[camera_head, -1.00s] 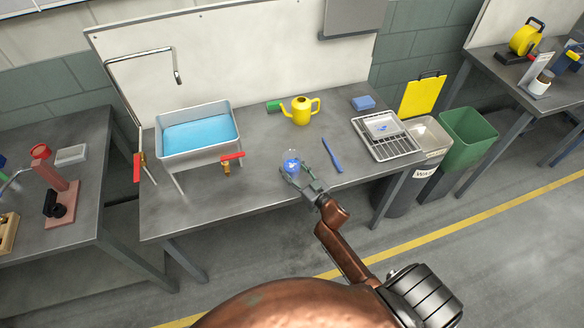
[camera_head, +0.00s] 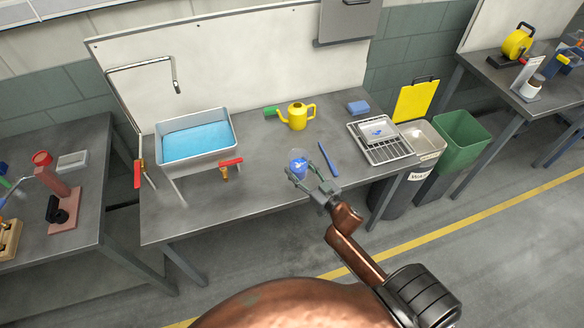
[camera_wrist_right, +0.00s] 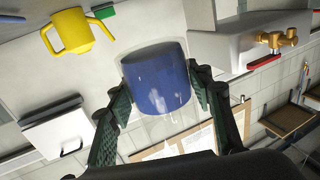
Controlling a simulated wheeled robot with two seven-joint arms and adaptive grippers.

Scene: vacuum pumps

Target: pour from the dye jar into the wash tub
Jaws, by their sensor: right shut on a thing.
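The dye jar (camera_head: 299,165) is clear with blue dye inside. It is over the front part of the bench, right of the wash tub. My right gripper (camera_head: 304,172) is shut on it, with a finger on each side. In the right wrist view the jar (camera_wrist_right: 157,80) fills the space between the fingers (camera_wrist_right: 165,105). I cannot tell its exact tilt or its height above the bench. The wash tub (camera_head: 198,160) is a grey basin of light blue liquid at the left of the bench. My left gripper is out of view.
A yellow watering can (camera_head: 297,116) stands behind the jar, and a blue tool (camera_head: 328,158) lies right of it. A drying rack (camera_head: 380,142) is farther right. A red-handled tap (camera_head: 228,166) projects from the tub's front. A bent pipe (camera_head: 140,66) rises by the tub.

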